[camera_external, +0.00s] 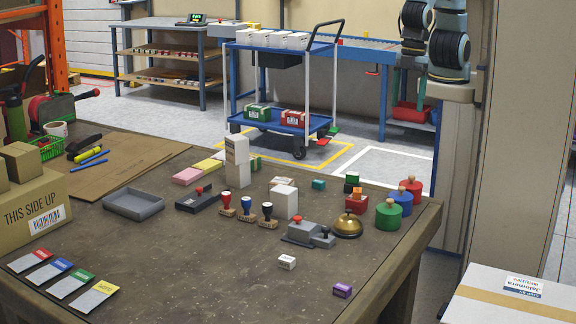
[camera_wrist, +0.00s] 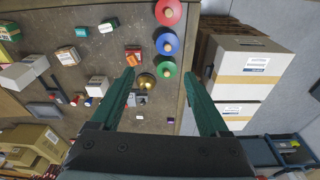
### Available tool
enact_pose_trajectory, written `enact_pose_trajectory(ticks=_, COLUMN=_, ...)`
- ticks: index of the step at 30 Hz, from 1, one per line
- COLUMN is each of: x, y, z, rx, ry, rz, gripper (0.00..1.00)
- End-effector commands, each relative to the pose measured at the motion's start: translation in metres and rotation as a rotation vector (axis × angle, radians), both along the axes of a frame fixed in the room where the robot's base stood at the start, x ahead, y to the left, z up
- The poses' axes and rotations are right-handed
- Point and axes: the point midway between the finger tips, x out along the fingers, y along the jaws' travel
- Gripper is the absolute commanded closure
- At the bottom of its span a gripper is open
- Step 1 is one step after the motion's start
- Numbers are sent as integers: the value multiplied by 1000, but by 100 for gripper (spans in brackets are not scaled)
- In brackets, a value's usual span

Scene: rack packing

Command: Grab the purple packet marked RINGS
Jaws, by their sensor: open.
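The purple packet (camera_external: 342,291) is a small box lying near the front right edge of the brown table in the external view. Its lettering is too small to read. In the wrist view a tiny pale-topped box (camera_wrist: 170,120) below the green round pot may be the same packet; I cannot tell for sure. My gripper (camera_wrist: 159,74) shows in the wrist view, its two fingers wide apart with nothing held between them. It is above the table's edge. In the external view only parts of my arm show at the top right; the fingers are not seen there.
A small white box (camera_external: 287,262) lies left of the packet. A brass bell (camera_external: 348,225), a grey stapler-like device (camera_external: 305,234) and red, blue and green (camera_external: 388,216) round pots stand behind. A cardboard carton (camera_external: 510,300) is at the right. The tabletop around the packet is clear.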

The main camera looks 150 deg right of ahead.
Motion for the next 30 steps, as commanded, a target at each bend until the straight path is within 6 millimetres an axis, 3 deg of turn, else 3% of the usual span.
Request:
enact_pose_trajectory(ticks=12, x=1, y=0, z=0, rx=0, ry=-1, rz=0, gripper=22)
enact_pose_trajectory(ticks=14, x=8, y=0, z=-3, rx=-1, ry=-4, rz=1, gripper=22)
enact_pose_trajectory(ticks=16, x=28, y=0, z=-10, rx=-4, ry=-14, rz=3, gripper=22)
enact_pose_trajectory(ticks=20, x=97, y=1, z=-33, rx=-12, ry=-45, rz=11, gripper=22)
enact_pose_trajectory(ticks=24, x=194, y=9, z=-67, rx=-21, ry=-94, rz=18, gripper=22)
enact_pose_trajectory(ticks=30, x=319, y=30, z=-121, rx=-25, ry=-168, rz=18, gripper=22)
